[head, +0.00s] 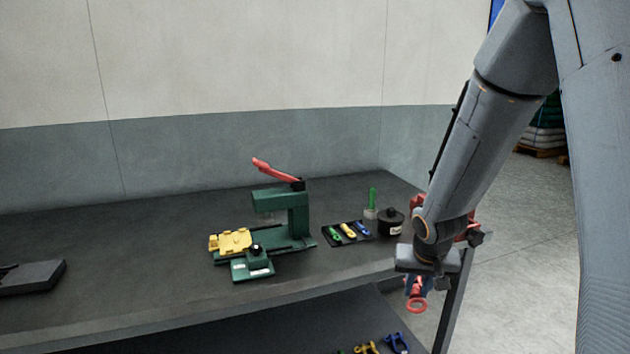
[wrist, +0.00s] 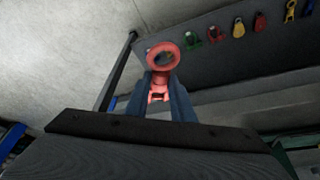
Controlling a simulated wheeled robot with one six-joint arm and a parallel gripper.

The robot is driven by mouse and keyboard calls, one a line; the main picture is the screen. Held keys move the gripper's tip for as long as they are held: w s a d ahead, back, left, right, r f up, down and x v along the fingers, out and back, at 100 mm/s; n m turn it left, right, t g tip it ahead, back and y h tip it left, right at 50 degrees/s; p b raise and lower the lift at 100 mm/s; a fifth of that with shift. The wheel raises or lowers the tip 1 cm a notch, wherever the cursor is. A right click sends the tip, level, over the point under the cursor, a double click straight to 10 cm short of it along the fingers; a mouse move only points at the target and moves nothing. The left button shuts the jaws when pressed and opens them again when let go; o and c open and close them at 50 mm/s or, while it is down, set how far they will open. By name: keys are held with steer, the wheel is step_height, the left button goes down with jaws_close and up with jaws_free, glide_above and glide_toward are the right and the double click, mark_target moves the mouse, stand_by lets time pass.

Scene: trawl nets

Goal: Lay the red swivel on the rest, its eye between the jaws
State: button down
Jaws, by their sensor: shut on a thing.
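The red swivel (head: 416,306) hangs below my gripper (head: 417,285) at the bench's front right, with its round eye lowest. In the wrist view my gripper (wrist: 161,88) has its blue fingers shut on the body of the red swivel (wrist: 163,58), and the ring eye sticks out past the fingertips. A green press (head: 297,215) with a raised red lever stands mid-bench. A yellow fixture (head: 231,240) sits on its left side; it may be the rest, but its jaws are too small to make out. The swivel is well to the right of the press and apart from it.
A black tray (head: 325,238) with green, yellow and blue pieces lies right of the press, beside a dark round pot (head: 391,222) and a green upright stick (head: 372,198). A lower shelf (head: 300,330) holds shackles. A dark block (head: 30,277) lies far left.

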steer(key=s+a+f+n+y, duration=0.1)
steer(key=s+a+f+n, duration=0.15)
steer(key=s+a, duration=0.2)
step_height(320, 180, down, 12)
steer(key=s, duration=0.1)
steer(key=shift+s+a, duration=0.25)
steer(key=shift+a, duration=0.1)
